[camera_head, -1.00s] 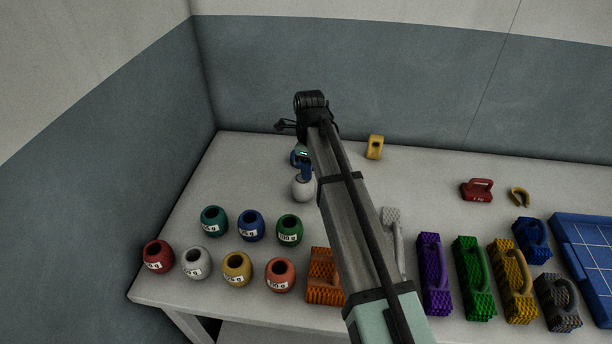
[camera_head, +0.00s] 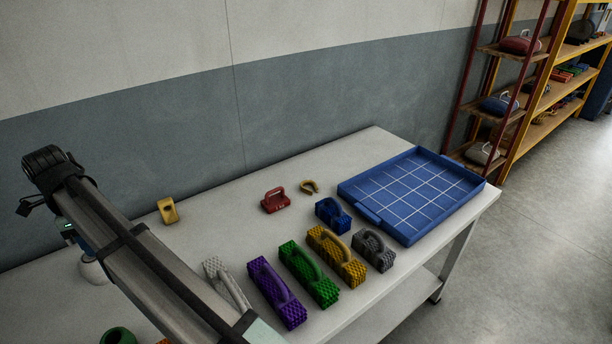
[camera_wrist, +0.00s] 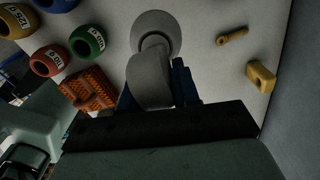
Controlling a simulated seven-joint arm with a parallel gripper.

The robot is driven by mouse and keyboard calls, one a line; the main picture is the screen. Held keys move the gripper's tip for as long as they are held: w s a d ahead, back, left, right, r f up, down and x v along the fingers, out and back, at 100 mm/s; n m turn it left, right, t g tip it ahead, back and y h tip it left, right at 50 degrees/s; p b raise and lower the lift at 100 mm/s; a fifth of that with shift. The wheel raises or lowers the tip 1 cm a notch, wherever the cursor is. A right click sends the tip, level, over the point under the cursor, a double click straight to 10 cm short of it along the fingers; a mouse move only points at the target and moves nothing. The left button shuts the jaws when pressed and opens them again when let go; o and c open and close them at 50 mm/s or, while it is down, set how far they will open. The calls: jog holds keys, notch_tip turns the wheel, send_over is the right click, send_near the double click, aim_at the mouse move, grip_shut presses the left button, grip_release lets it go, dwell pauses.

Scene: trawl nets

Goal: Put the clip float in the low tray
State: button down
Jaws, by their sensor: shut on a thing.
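A pale grey-white round float, which I take as the clip float (camera_head: 93,272), is under my gripper (camera_head: 82,246) at the left of the head view, partly hidden by my arm. In the wrist view my gripper (camera_wrist: 160,85) has its blue fingers shut on the float's grey upper part (camera_wrist: 149,72), with its round body (camera_wrist: 157,24) beyond. I cannot tell whether the float touches the table. The low tray (camera_head: 372,214) is blue, shallow and empty, with a white grid floor, at the table's right end, far from my gripper.
Between gripper and tray stand textured blocks with handles: white (camera_head: 226,284), purple (camera_head: 276,292), green (camera_head: 309,275), yellow (camera_head: 337,256), grey (camera_head: 374,251) and blue (camera_head: 333,215). Behind them are a yellow block (camera_head: 169,211), red weight (camera_head: 275,200) and yellow hook (camera_head: 310,187).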

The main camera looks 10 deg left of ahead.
jog(key=w+d+m, duration=0.7)
jog(key=w+d, duration=2.6)
jog(key=w, duration=0.3)
jog(key=w+d+m, duration=0.3)
jog(key=w+d, duration=0.1)
jog(key=d, duration=1.2)
jog(key=w+d+m, duration=0.3)
jog(key=w+d, duration=0.2)
jog(key=d, duration=1.1)
jog(key=w+d+m, duration=0.3)
jog(key=w+d, duration=0.1)
jog(key=d, duration=1.2)
notch_tip(320, 180, down, 9)
jog(key=m, duration=0.2)
jog(key=shift+w+a, duration=0.15)
jog(key=shift+w, duration=0.25)
jog(key=shift+f, duration=0.15)
jog(key=c, duration=0.8)
grip_release()
